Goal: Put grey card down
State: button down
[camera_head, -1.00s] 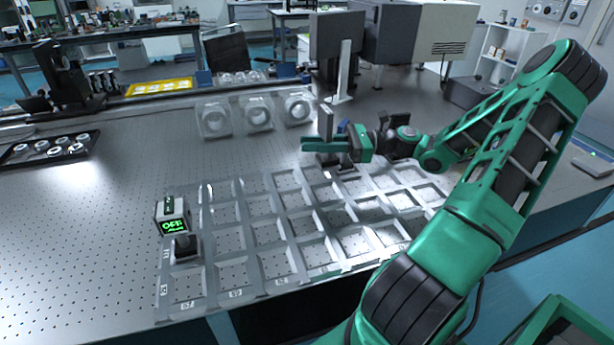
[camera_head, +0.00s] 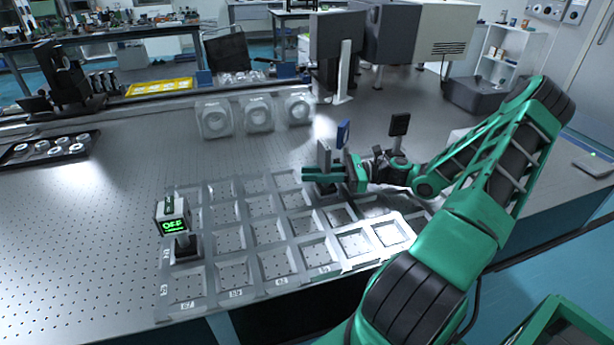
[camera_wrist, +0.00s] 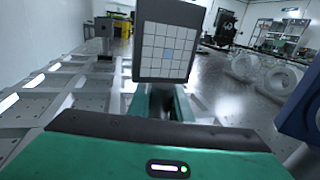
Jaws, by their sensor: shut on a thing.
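In the wrist view the card (camera_wrist: 146,50) shows a dark grey frame around a white gridded panel, upright between the fingers (camera_wrist: 162,101). The gripper is shut on it. The card's lower end is partly hidden by the fingers, and I cannot tell whether its base touches the tray.
A blue card (camera_head: 343,131) and a black card (camera_head: 399,124) stand close behind my gripper. A display reading OFF (camera_head: 172,217) stands at the tray's left. Three clear-cased round parts (camera_head: 257,114) stand behind the tray.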

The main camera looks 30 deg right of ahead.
jog(key=c, duration=1.6)
grip_release()
jog(key=shift+f, duration=0.1)
